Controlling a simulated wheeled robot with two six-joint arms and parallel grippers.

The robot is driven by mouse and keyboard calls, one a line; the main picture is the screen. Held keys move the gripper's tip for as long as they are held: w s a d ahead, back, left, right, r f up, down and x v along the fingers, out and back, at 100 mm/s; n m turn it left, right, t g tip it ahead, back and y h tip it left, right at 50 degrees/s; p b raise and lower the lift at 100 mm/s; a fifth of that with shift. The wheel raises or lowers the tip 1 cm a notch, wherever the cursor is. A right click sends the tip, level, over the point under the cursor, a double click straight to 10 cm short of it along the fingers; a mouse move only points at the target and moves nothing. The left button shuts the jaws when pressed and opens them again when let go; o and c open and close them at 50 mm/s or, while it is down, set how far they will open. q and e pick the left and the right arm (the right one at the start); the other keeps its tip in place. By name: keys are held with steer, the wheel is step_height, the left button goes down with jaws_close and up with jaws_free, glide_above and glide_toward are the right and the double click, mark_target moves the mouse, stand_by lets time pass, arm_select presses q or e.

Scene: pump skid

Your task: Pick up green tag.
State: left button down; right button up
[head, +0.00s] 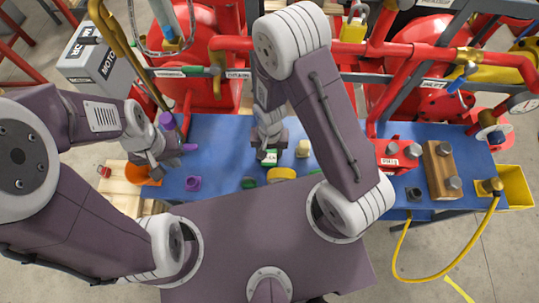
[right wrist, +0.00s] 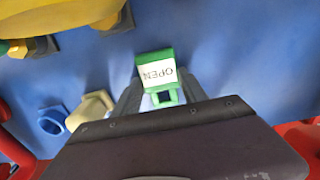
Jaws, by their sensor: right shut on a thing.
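The green tag (head: 269,157) has a white label and sits at the tips of my right gripper (head: 268,150), over the blue mat (head: 222,135).
A purple piece (head: 193,183), a yellow piece (head: 282,174) and a cream nut (head: 303,149) lie on the mat. Red blocks (head: 400,152) and a wooden block (head: 441,168) stand to the right. Red pipes (head: 345,77) run behind. A yellow bin (head: 515,188) is at far right.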

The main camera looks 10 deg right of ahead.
mark_target(269, 154)
step_height(269, 154, up, 5)
steer(key=p, duration=0.4)
steer(key=shift+p, duration=0.35)
steer(key=s+d+r+p, duration=0.1)
steer(key=d+r+p, duration=0.1)
steer(key=d+p, duration=0.1)
steer(key=s+d+r+p, duration=0.2)
steer(key=d+p, duration=0.1)
steer(key=s+d+r+p, duration=0.2)
steer(key=d+p, duration=0.1)
steer(key=d, duration=0.1)
steer(key=shift+s+d+p, duration=0.1)
steer(key=shift+s+p, duration=0.15)
steer(key=shift+p, duration=0.1)
